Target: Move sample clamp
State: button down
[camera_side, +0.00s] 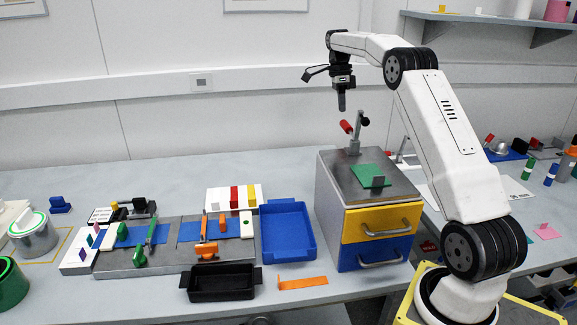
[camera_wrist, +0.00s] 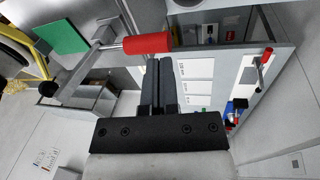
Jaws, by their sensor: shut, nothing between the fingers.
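My gripper (camera_side: 341,103) is shut and empty, pointing down above the drawer cabinet. In the wrist view its fingers (camera_wrist: 160,68) lie together. Just below it, a metal post with a red handle (camera_side: 346,127) and a black knob stands on the cabinet top. The red handle also shows in the wrist view (camera_wrist: 148,44) beside the fingertips; whether they touch is unclear. On the grey plate (camera_side: 170,262) at left, a green clamp-like piece (camera_side: 151,231) and an orange one (camera_side: 204,228) stand by blue pads. I cannot tell which item is the sample clamp.
The cabinet (camera_side: 327,195) has a yellow and a blue drawer, both shut, and a green pad (camera_side: 366,171) on top. A blue tray (camera_side: 287,228) and a black tray (camera_side: 221,284) sit left of it.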

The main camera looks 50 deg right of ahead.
jog(key=shift+v, duration=2.55)
jog(key=shift+s, duration=0.1)
jog(key=shift+a, duration=0.15)
jog(key=w+a+f+n+t, duration=0.1)
jog(key=a+f+n, duration=0.2)
jog(key=a+n, duration=0.3)
jog(key=w+a+f+n+t+h, duration=0.1)
jog(key=a+f+n, duration=0.2)
jog(key=a, duration=0.4)
jog(key=w+a+f+n, duration=0.1)
jog(key=a+f+n, duration=0.2)
jog(key=a+n, duration=0.3)
jog(key=s+a+f+n+t, duration=0.1)
jog(key=s+a+f+n, duration=0.4)
jog(key=s+a, duration=0.4)
jog(key=s+a+f+n+t, duration=0.2)
jog(key=s+a+f+n, duration=0.3)
jog(key=s+a+n, duration=0.3)
jog(key=shift+s+a+f, duration=0.3)
jog(key=shift+s+a, duration=0.15)
jog(key=shift+a, duration=0.2)
